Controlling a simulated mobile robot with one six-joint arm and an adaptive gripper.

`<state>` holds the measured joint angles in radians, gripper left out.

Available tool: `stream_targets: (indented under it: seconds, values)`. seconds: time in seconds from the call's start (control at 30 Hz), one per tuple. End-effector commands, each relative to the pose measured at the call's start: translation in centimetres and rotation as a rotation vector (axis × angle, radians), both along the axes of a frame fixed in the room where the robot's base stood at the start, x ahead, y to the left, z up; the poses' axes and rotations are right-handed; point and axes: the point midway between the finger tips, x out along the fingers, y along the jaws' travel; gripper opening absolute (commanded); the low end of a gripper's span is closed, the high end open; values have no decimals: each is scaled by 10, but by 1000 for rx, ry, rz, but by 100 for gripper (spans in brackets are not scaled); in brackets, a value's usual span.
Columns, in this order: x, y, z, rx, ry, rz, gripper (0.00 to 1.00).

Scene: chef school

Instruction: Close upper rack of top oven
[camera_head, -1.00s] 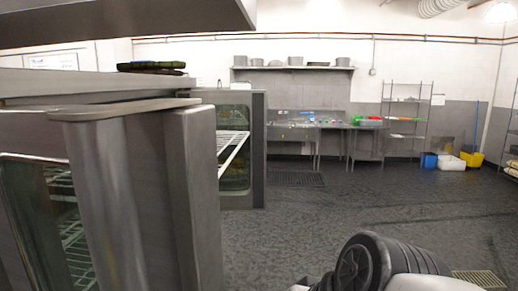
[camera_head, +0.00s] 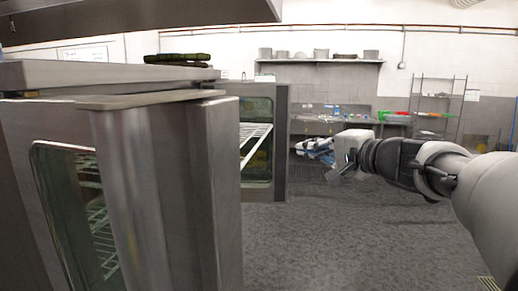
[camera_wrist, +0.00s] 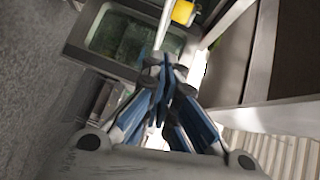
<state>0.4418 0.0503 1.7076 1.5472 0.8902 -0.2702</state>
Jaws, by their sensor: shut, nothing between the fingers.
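The top oven (camera_head: 75,75) is a grey steel unit at the left of the head view. A near glass-windowed panel (camera_head: 170,180) and a far open door (camera_head: 264,175) with a glass window show. The white wire rack (camera_head: 254,140) sticks out between them. My gripper (camera_head: 302,147) has blue-and-white fingers, shut and empty, right of the far door and apart from the rack in the picture. In the wrist view, the fingertips (camera_wrist: 165,68) are together, just below a glass-windowed door (camera_wrist: 120,38) and a thin pale bar I cannot identify.
Dark green items (camera_head: 178,58) lie on top of the oven. A steel counter (camera_head: 345,125) and wall shelf (camera_head: 320,61) stand at the back. A wire shelf unit (camera_head: 436,103) is back right. The floor (camera_head: 350,240) in front is clear.

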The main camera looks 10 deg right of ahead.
Motion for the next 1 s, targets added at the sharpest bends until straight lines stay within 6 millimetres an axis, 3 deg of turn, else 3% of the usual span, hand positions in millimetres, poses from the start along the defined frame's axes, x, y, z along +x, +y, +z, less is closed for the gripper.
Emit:
stream_targets:
  seconds: [0.43, 0.7, 1.0]
  values:
    - [81, 43, -14, -1, 4, 5, 0]
    - [89, 74, -20, -2, 2, 4, 0]
    - [90, 78, -21, -2, 3, 2, 0]
